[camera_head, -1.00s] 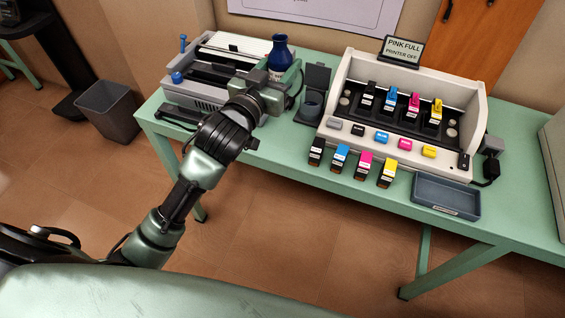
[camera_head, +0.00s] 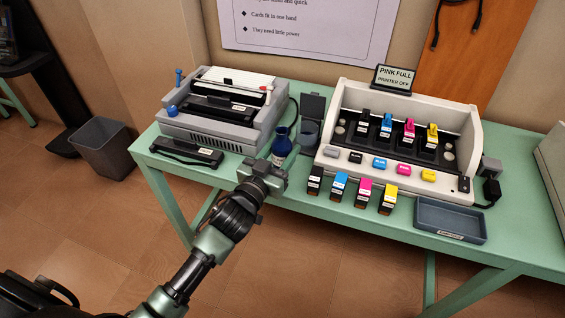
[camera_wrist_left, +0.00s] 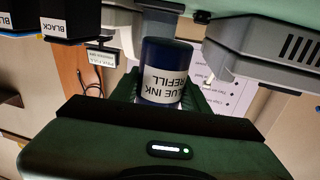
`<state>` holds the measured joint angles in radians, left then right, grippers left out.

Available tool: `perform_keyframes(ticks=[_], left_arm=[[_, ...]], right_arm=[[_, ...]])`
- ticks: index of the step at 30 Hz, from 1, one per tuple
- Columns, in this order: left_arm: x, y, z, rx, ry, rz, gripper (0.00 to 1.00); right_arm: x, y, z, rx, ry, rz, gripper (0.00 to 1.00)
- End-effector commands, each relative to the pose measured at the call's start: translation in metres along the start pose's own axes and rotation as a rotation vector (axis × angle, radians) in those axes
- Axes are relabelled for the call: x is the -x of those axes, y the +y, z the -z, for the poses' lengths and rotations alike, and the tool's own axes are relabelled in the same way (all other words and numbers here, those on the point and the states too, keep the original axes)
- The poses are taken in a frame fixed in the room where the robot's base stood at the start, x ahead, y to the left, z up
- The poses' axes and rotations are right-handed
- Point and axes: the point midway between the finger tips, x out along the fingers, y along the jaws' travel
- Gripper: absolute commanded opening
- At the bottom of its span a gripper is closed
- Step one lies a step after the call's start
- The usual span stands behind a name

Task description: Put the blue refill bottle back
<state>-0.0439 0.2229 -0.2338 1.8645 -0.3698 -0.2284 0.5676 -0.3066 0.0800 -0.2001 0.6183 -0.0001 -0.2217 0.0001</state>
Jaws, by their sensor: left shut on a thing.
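The blue refill bottle (camera_head: 281,143) is dark blue with a white label and is upright. My right gripper is not in view.
A grey printer (camera_head: 215,115) stands left of the holder. The white cartridge station (camera_head: 400,130) is to the right, with several colour cartridges (camera_head: 340,184) lined up in front. A blue-grey tray (camera_head: 450,220) lies at the front right of the green table (camera_head: 385,222).

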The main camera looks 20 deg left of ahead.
Motion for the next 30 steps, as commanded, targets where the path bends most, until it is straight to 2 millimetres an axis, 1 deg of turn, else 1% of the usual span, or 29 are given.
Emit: perform_keyframes(ticks=[6, 9, 19, 23, 24, 25, 26, 30], left_arm=[[0.000, 0.000, -0.031, 0.002, -0.003, 0.002, 0.00], [0.000, 0.000, -0.041, 0.002, -0.002, 0.001, 0.00], [0.000, 0.000, -0.043, 0.000, 0.000, 0.000, 0.00], [0.000, 0.000, -0.048, 0.001, 0.000, 0.000, 0.00], [0.000, 0.000, -0.046, 0.001, -0.001, 0.000, 0.56], [0.000, 0.000, -0.046, 0.001, -0.001, 0.000, 0.65], [0.000, 0.000, -0.046, 0.001, -0.001, 0.000, 0.67], [0.000, 0.000, -0.046, 0.000, -0.001, 0.000, 0.67]], right_arm=[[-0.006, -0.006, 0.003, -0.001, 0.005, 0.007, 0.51], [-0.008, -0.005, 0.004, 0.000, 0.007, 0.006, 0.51], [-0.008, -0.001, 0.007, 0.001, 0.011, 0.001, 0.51], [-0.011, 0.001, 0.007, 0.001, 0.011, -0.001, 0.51], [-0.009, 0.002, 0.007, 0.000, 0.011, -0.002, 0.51], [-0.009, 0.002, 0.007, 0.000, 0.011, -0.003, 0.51], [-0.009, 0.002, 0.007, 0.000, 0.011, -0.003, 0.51], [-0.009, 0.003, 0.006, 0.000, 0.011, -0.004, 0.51]])
